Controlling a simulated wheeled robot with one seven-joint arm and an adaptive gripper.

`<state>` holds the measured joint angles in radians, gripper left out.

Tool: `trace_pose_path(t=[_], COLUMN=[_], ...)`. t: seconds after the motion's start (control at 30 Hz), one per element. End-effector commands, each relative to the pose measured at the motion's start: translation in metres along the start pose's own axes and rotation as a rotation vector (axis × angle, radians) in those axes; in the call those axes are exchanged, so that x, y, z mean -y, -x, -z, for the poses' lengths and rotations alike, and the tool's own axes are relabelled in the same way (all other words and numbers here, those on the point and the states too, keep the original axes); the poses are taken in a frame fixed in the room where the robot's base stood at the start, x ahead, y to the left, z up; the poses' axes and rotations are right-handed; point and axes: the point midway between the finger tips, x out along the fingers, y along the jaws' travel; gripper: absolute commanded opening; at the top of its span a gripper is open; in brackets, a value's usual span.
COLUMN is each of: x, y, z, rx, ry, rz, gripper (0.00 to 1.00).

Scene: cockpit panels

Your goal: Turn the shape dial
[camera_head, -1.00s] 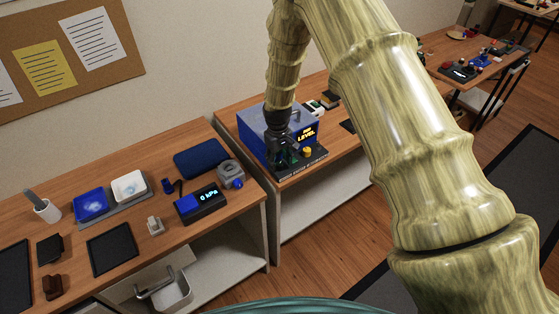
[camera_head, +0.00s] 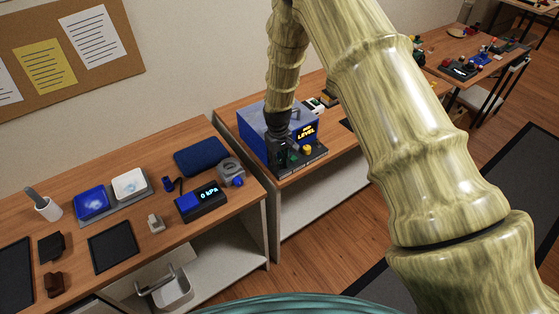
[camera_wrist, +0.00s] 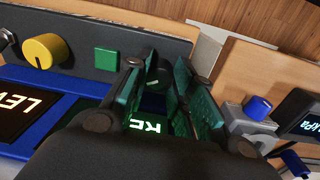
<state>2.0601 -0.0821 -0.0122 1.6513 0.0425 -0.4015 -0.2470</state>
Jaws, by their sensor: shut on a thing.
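A blue box (camera_head: 263,131) with a dark front panel stands on the second table, with an amber lit "LEVEL" display (camera_head: 306,132). My gripper (camera_head: 280,160) points down at the left part of its panel. In the wrist view, my gripper (camera_wrist: 163,85) is shut on a small knob (camera_wrist: 156,80), apparently the shape dial. The green-padded fingers stand on both sides and hide most of it, so its shape and pointing direction cannot be told. A yellow knob (camera_wrist: 45,51) and a green square (camera_wrist: 107,59) lie to its left on the panel, untouched.
A grey device with a blue knob (camera_head: 232,172) and a box reading "0 kPa" (camera_head: 202,203) stand on the nearer table at left. A gap separates the two tables. A blue case (camera_head: 201,157) lies behind them.

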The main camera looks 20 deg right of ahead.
Motion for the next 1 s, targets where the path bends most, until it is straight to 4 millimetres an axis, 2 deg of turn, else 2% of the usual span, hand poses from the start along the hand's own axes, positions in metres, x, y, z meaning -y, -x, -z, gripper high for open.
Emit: trace_pose_path(t=[0.27, 0.7, 1.0], x=[-0.0009, -0.0006, -0.001], y=[-0.0009, -0.0004, 0.0006], z=[0.0004, 0.0005, 0.0002], rx=[-0.005, -0.015, -0.019], ry=[0.098, 0.393, 0.51], rz=[0.0, 0.0, -0.001], gripper=[0.0, 0.0, 0.0])
